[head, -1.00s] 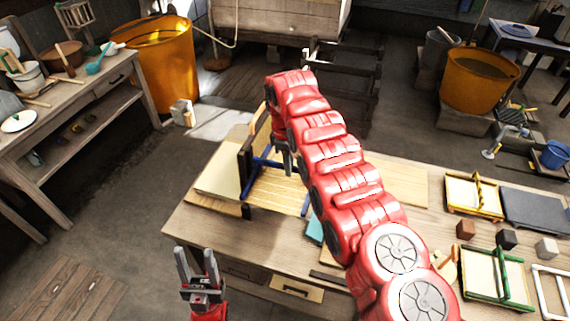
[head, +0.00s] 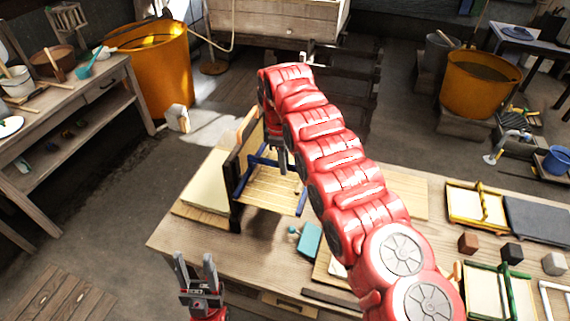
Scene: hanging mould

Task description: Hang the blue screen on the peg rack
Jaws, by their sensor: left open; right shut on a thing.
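The blue screen (head: 268,197), a blue frame with a pale slatted face, is near the left end of the table in the head view. My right gripper (head: 277,158) is shut on its upper part; the fingertips are mostly hidden by the red arm. The peg rack (head: 236,184), a dark upright panel with a wooden edge, stands directly left of the screen. The screen's left end overlaps the rack in the picture; I cannot tell whether it is on a peg. My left gripper (head: 196,272) is open and empty, pointing up before the table's front edge.
A teal block (head: 309,240) lies on the table right of the screen. A yellow-framed screen (head: 475,206), a green-framed screen (head: 499,291), a grey slab (head: 538,219) and small cubes are at the right. A pale board (head: 206,190) lies left of the rack.

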